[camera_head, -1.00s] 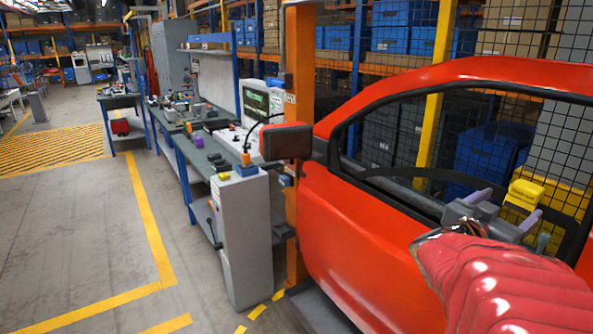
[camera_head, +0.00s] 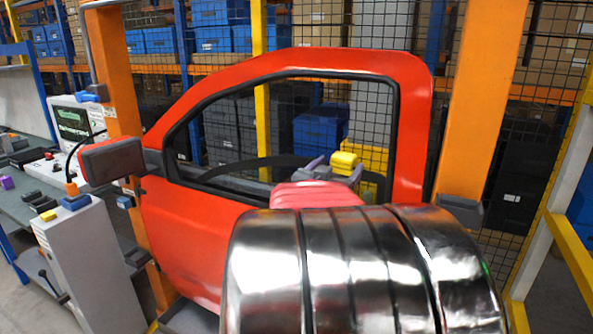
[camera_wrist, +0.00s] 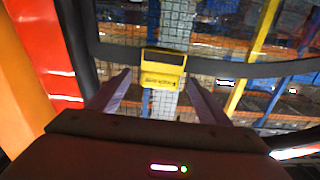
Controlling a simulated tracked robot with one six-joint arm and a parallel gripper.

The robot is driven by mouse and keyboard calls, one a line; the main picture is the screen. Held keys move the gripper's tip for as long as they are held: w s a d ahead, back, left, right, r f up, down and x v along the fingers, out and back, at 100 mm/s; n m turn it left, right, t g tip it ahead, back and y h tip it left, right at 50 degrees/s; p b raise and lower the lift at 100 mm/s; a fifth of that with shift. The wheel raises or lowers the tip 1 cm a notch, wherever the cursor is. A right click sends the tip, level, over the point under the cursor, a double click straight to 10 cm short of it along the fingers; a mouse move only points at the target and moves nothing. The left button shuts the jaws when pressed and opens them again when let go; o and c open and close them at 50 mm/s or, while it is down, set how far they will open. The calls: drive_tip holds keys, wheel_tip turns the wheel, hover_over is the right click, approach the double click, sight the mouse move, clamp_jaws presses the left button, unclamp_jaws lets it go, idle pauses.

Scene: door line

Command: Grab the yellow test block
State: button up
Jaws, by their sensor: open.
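A yellow block (camera_head: 344,161) shows in the window opening of the red car door (camera_head: 190,235) in the head view. In the wrist view, a yellow block with a dark slot and small lettering (camera_wrist: 162,72) lies in line with the gap between my fingers. My gripper (camera_wrist: 152,90) is open, its two purple-grey fingers apart, one on each side of that gap. I see no finger touching the block, and its distance from the fingertips is hard to tell.
The door's window frame and a dark curved bar lie close around my gripper. Orange posts (camera_head: 474,110) stand at both sides. A grey cabinet (camera_head: 85,255) at left carries small coloured parts, including a small yellow piece (camera_head: 47,215). Mesh and shelves stand behind.

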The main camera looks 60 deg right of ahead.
sight(341, 163)
drive_tip(key=shift+w+d, duration=0.15)
drive_tip(key=shift+d, duration=1)
drive_tip(key=shift+w+d, duration=0.15)
drive_tip(key=shift+d, duration=1)
drive_tip(key=shift+c, duration=0.2)
drive_tip(key=shift+r, duration=0.1)
drive_tip(key=c, duration=1.4)
drive_tip(key=shift+r, duration=0.1)
wheel_tip(341, 163, up, 10)
drive_tip(key=shift+f, duration=0.1)
